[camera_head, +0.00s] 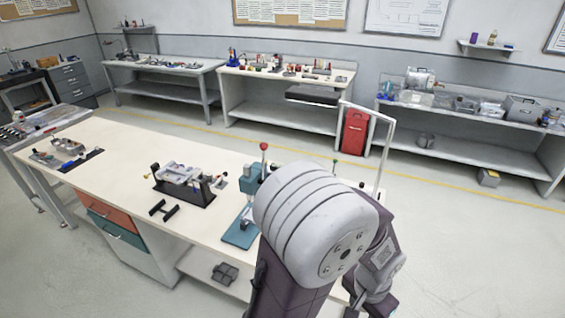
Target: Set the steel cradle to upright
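What looks like the steel cradle (182,173) is a small silver-grey piece between the uprights of a black stand (194,194) on the pale workbench (130,165). It seems to lie low and lengthwise, sloping a little down to the right. Its exact tilt is too small to tell. Small parts sit on or beside it. One of my arms crosses the lower right, its big grey joint hiding the bench's right end. No gripper fingers show, and no gripper is near the cradle.
A black bracket (164,209) lies in front of the stand. A teal press (243,205) with a red-knobbed lever stands to the right, close to my arm. Small fixtures (66,150) sit at the bench's left end. Bare bench top lies between them and the stand.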

